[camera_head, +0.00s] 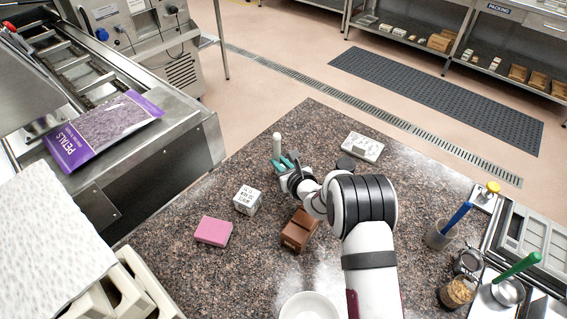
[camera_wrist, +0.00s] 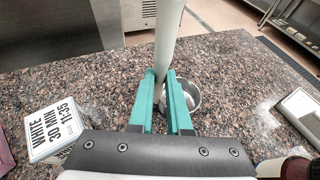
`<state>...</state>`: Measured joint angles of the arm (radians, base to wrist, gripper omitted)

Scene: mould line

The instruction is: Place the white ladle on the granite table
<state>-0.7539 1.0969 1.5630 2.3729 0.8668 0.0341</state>
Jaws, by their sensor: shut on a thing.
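The white ladle has a white handle (camera_head: 277,146) that stands up from between my fingers. In the wrist view the handle (camera_wrist: 166,40) rises to the top edge, and its steel bowl (camera_wrist: 188,97) shows just beyond the fingers. My gripper (camera_head: 288,165) has green fingers shut on the handle; the fingers also show in the wrist view (camera_wrist: 164,100). The gripper and ladle are over the far part of the speckled granite table (camera_head: 245,270).
A white label cube (camera_head: 246,202), a pink block (camera_head: 213,231) and a brown block (camera_head: 298,231) lie near my gripper. A white bowl (camera_head: 309,307) is nearer. Clear granite lies left of the pink block.

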